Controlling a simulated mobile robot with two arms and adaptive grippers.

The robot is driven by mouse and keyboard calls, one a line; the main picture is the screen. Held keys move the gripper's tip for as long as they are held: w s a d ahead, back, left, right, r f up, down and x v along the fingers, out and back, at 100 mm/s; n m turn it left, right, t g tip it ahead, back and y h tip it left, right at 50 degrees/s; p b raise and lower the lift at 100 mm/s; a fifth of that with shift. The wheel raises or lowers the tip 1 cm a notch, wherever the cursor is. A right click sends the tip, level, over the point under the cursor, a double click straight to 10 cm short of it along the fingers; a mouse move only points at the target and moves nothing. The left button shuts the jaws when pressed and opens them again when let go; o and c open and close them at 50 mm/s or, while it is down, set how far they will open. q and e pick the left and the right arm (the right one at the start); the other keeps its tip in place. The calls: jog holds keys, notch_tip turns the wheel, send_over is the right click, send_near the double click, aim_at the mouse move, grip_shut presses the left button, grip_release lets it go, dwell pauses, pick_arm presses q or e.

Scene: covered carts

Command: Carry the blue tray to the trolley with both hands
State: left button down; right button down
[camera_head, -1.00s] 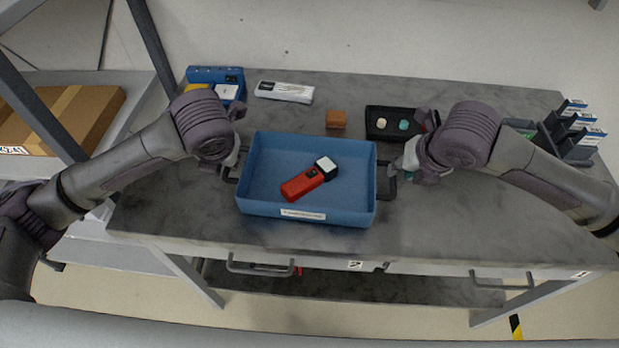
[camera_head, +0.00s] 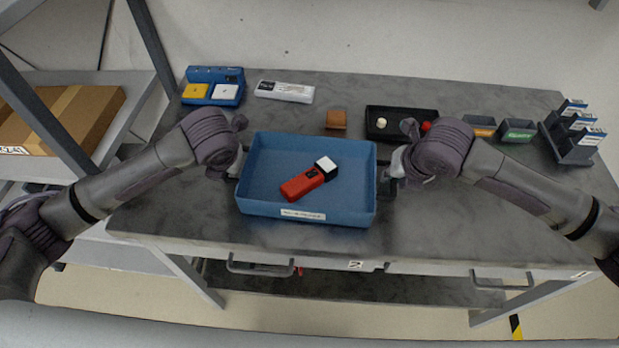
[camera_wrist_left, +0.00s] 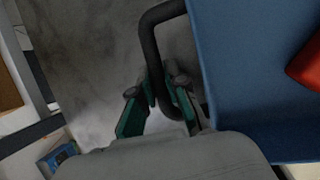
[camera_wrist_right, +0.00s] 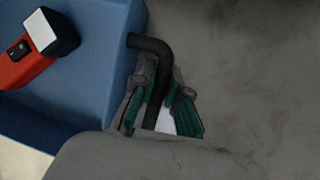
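The blue tray (camera_head: 308,213) stands on the grey worktable (camera_head: 440,215), with a red device with a white end (camera_head: 308,181) lying in it. It has a dark handle at each short side. My left gripper (camera_wrist_left: 160,92) is at the left handle (camera_wrist_left: 150,42), its fingers apart on either side of the bar. My right gripper (camera_wrist_right: 166,88) is at the right handle (camera_wrist_right: 153,46), also with its fingers apart around the bar. In the head view, my left (camera_head: 236,160) and right (camera_head: 395,165) gripper fingertips are partly hidden. I cannot identify a trolley.
A grey rack (camera_head: 60,78) with a cardboard box (camera_head: 75,115) stands at the left. Behind the tray are a blue holder (camera_head: 229,80), white box (camera_head: 285,91), brown block (camera_head: 336,119) and black tray (camera_head: 377,134). Small bins (camera_head: 517,130) and a dark rack (camera_head: 570,150) stand right.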

pick_arm(q)
jog(key=shift+r, duration=0.15)
pick_arm(e)
jog(key=shift+r, duration=0.2)
